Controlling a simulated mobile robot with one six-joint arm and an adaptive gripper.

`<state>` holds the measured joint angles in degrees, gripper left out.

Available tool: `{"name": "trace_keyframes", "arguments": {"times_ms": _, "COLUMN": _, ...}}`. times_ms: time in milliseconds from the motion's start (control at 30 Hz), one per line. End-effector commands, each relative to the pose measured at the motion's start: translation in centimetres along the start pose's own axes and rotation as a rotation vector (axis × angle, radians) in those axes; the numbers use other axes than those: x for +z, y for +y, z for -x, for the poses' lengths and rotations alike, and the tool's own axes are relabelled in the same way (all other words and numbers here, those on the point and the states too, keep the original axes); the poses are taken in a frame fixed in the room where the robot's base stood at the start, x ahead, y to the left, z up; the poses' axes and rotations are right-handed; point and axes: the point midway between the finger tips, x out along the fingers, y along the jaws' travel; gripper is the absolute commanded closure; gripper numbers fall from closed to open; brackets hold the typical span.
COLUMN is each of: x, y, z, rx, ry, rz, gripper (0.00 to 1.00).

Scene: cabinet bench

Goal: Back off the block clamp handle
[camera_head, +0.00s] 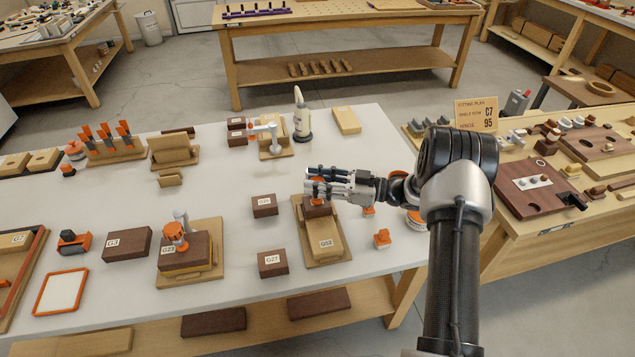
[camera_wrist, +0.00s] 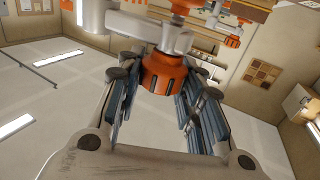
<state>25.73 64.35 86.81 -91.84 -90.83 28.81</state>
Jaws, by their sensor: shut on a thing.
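The block clamp on the right-hand wooden fixture (camera_head: 327,262) is mostly hidden behind my gripper (camera_head: 312,183). The fixture bears a pale block labelled G52 (camera_head: 326,244), with a dark block partly covered by my fingers. In the wrist view, the orange clamp handle (camera_wrist: 163,73) is a ribbed knob between my two dark finger pads. A pale metal clamp arm (camera_wrist: 150,32) lies just beyond it. In the head view, only a bit of orange shows at my fingers. My gripper is shut on this handle, reaching in from the right.
A second clamp with an orange handle (camera_head: 175,234) stands on the left fixture with block G23. A clamp with a pale lever (camera_head: 263,132) stands farther back. Loose dark blocks (camera_head: 264,206) and (camera_head: 272,263) lie left of the fixture. A small orange piece (camera_head: 382,238) sits to its right.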

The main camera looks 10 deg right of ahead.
Motion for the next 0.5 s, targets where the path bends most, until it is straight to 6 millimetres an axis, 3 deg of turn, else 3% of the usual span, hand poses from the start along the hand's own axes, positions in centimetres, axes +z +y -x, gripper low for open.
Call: {"name": "trace_keyframes", "arguments": {"times_ms": 500, "x": 0.07, "y": -0.03, "z": -0.16, "rx": -0.393, "ry": 0.002, "rz": 0.001, "gripper": 0.90}}
